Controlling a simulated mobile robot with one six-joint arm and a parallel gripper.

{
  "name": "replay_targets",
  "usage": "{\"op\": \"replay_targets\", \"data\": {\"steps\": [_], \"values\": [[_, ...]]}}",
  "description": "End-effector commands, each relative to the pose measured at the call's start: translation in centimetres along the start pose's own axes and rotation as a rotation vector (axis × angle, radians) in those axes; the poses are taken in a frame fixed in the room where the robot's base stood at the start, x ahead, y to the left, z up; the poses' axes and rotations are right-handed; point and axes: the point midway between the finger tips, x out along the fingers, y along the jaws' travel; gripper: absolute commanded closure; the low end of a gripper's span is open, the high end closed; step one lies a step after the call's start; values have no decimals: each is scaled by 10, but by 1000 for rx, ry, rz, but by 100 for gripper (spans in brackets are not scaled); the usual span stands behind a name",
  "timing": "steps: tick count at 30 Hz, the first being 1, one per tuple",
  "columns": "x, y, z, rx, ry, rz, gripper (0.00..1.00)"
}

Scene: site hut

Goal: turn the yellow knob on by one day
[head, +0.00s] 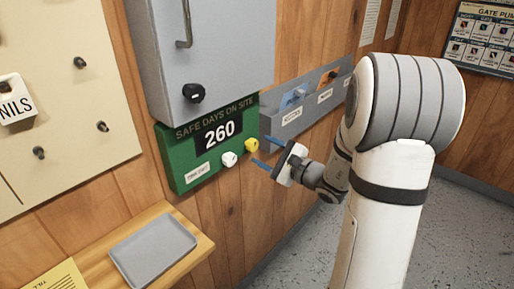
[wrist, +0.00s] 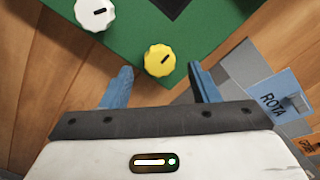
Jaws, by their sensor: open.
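The yellow knob (head: 251,145) sits at the lower right of the green "SAFE DAYS ON SITE" board (head: 172,150), whose display (head: 220,132) reads 260. A white knob (head: 229,159) is just left of it. My gripper (head: 262,151) is open and empty in front of the board, its blue fingers pointing at the yellow knob. In the wrist view the yellow knob (wrist: 160,60) shows ahead of the gap between the fingers (wrist: 162,82), with a dark slanted mark on its face. The fingers look apart from it. The white knob (wrist: 95,12) is at the upper left.
A grey cabinet (head: 225,50) with a black knob hangs just above the board. A grey wall rack (head: 300,112) with labelled cards is close on the right; a blue ROTA card (wrist: 275,98) shows there. Below are a shelf (head: 192,262) and grey tray (head: 120,257).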

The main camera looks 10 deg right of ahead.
Motion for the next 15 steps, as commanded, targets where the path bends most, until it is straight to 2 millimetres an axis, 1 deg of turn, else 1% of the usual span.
{"op": "replay_targets", "data": {"steps": [1,3,6,10,15], "values": [[9,1,1,0,-2,4,45],[19,1,1,0,-2,3,45],[29,1,1,0,-1,3,45],[36,0,0,0,0,2,45],[36,0,0,0,1,1,45]]}}
